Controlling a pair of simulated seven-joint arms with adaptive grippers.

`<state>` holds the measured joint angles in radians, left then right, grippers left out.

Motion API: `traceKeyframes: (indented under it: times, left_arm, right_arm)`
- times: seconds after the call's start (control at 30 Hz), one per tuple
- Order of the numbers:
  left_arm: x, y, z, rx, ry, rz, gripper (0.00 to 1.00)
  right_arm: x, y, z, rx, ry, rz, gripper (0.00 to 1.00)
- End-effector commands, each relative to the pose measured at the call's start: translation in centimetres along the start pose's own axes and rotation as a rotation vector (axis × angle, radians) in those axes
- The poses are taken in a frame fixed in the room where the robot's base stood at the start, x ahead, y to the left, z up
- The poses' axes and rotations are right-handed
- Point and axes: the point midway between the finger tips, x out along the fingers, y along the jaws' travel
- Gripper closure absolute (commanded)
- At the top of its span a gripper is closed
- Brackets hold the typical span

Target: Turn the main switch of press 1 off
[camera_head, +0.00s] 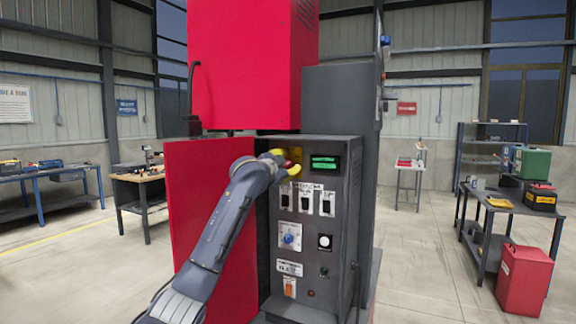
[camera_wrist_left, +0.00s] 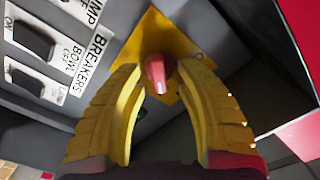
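The main switch of the press is a red knob on a yellow plate. In the left wrist view the knob (camera_wrist_left: 159,72) sits at the middle, with the yellow plate (camera_wrist_left: 150,35) behind it. In the head view the yellow plate (camera_head: 300,163) is at the top left of the grey control panel, partly hidden by my gripper. My left gripper (camera_head: 287,162) is at the knob with its yellow fingers open, one on each side; it also shows in the left wrist view (camera_wrist_left: 160,72). A gap seems to show between each fingertip and the knob. My right gripper is not in view.
The panel carries breaker switches (camera_head: 306,199) below the knob, a blue dial (camera_head: 290,237) and a green display (camera_head: 324,163). A red door (camera_head: 185,200) stands open on the left, behind my arm. Workbenches and a red bin (camera_head: 524,280) stand well away.

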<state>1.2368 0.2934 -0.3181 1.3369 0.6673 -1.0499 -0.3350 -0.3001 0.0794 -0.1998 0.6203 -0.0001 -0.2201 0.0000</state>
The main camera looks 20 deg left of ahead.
Motion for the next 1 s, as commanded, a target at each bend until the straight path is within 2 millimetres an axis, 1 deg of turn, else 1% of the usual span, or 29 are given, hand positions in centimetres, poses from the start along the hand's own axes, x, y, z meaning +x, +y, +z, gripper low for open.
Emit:
traceKeyframes:
  times: [0.37,0.4,0.7,0.73,1.0]
  left_arm:
    - [0.28,0.04,0.04,0.001,-0.001,0.001,0.66]
    - [0.28,0.04,0.04,0.001,-0.001,0.001,0.63]
    - [0.27,0.04,0.04,0.000,-0.001,0.001,0.97]
    - [0.27,0.04,0.04,0.000,-0.001,0.001,1.00]
    - [0.27,0.01,0.00,0.000,0.000,0.000,1.00]
  right_arm:
    - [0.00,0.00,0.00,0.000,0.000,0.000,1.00]
    - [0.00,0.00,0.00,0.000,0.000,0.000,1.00]
    - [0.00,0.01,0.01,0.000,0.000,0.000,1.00]
    - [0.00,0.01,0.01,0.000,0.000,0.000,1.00]
    - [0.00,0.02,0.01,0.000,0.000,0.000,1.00]
